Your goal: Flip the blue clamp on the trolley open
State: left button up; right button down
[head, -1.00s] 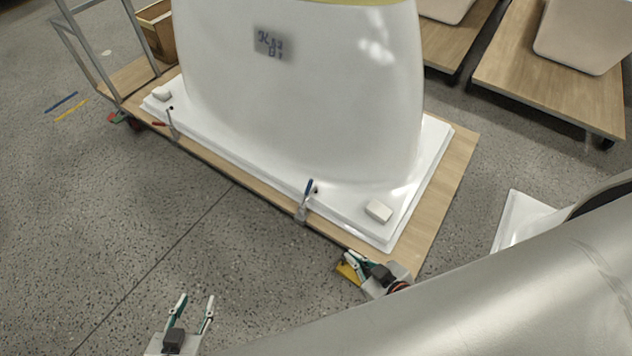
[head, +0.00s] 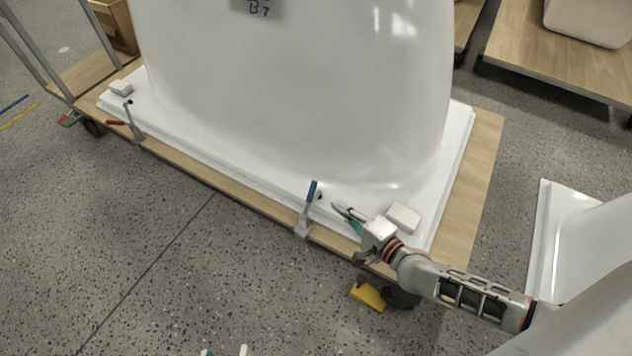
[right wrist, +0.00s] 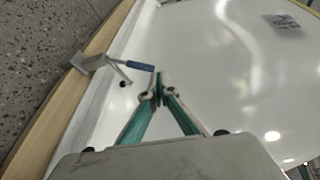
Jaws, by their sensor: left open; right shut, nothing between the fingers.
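The blue clamp (head: 311,193) stands on the near edge of the wooden trolley (head: 470,215), its blue handle pointing up and its grey base on the wood. In the right wrist view the clamp's blue handle (right wrist: 140,66) lies just ahead of the fingertips, to their upper left. My right gripper (head: 341,208) is shut and empty, just right of the clamp and apart from it. It also shows in the right wrist view (right wrist: 155,92). My left gripper (head: 226,351) is open at the bottom edge, with only its fingertips in view.
The white bathtub shell (head: 290,90) fills the trolley, its flange along the near edge. A white block (head: 403,217) sits right of my right gripper. A red-handled clamp (head: 128,122) stands further left.

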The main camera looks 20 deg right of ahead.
jog(key=w+d+f+m+h+b, duration=0.2)
jog(key=w+d+f+m, duration=0.1)
jog(key=d+f+m, duration=0.15)
pick_arm(q)
jog(key=n+b, duration=0.1)
jog(key=d+n+b, duration=0.1)
jog(key=n, duration=0.1)
jog(key=d+n+b, duration=0.1)
jog(key=shift+s+d+f+t, duration=0.2)
jog(key=shift+d+f+t, duration=0.05)
jog(key=shift+f+t, duration=0.1)
pick_arm(e)
jog(key=w+a, duration=0.3)
jog(key=w, duration=0.6)
jog(key=shift+a+f, duration=0.3)
jog(key=shift+f, duration=0.1)
pick_arm(q)
jog(key=shift+w+r, duration=0.1)
pick_arm(e)
jog(key=shift+r, duration=0.1)
